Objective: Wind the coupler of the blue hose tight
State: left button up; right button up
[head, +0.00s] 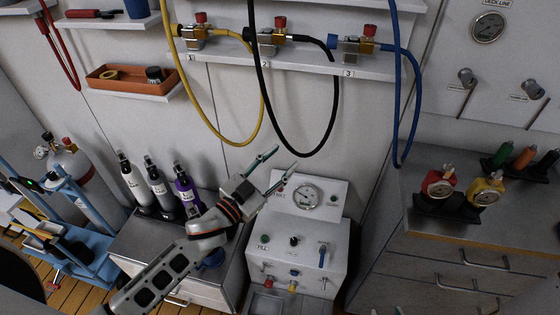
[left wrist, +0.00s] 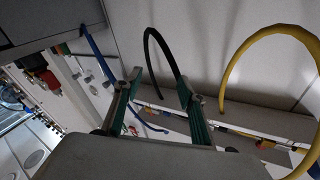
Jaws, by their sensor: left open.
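The blue hose (head: 411,95) hangs in a narrow loop on the right of the wall shelf. The blue hose also shows at the left of the left wrist view (left wrist: 97,52). My left gripper (head: 284,160) is open and empty, below and left of the coupler and well apart from it. Its fingers (left wrist: 160,80) spread with the black hose beyond them. My right gripper is not in view.
The black hose (head: 328,125) and yellow hose (head: 248,128) hang in loops from neighbouring valves. A fill panel with a gauge (head: 307,196) stands below my gripper. Bottles (head: 160,187) stand at its left. Red and yellow gauges (head: 487,197) sit on the right counter.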

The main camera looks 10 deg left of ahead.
dwell(0.3)
pick_arm(q)
jog(key=w+d+r+m+g+h+b, duration=0.1)
jog(key=d+r+m+g+h, duration=0.3)
jog(key=r, duration=0.3)
jog(key=d+r+m+g+h+b, duration=0.2)
jog(key=d+r+m+g, duration=0.15)
jog(key=r+m, duration=0.3)
jog(key=w+d+r+m+g+h+b, duration=0.1)
jog(key=d+r+m+g+h, duration=0.2)
jog(key=d+r+m, duration=0.35)
jog(key=n+t+y+b, duration=0.3)
jog(key=n+t+y, duration=0.1)
jog(key=y, duration=0.4)
send_near(332, 42)
jog(key=w, duration=0.3)
jog(key=x, duration=0.5)
jog(key=shift+d+f+p, duration=0.4)
jog(key=shift+d, duration=0.05)
jog(key=shift+x, duration=0.75)
jog(key=shift+f, duration=0.15)
jog(key=c, duration=1.1)
pick_arm(e)
jog(key=shift+y, duration=0.3)
jog(key=f, duration=0.2)
jog(key=a+f, duration=0.1)
jog(key=f, duration=0.1)
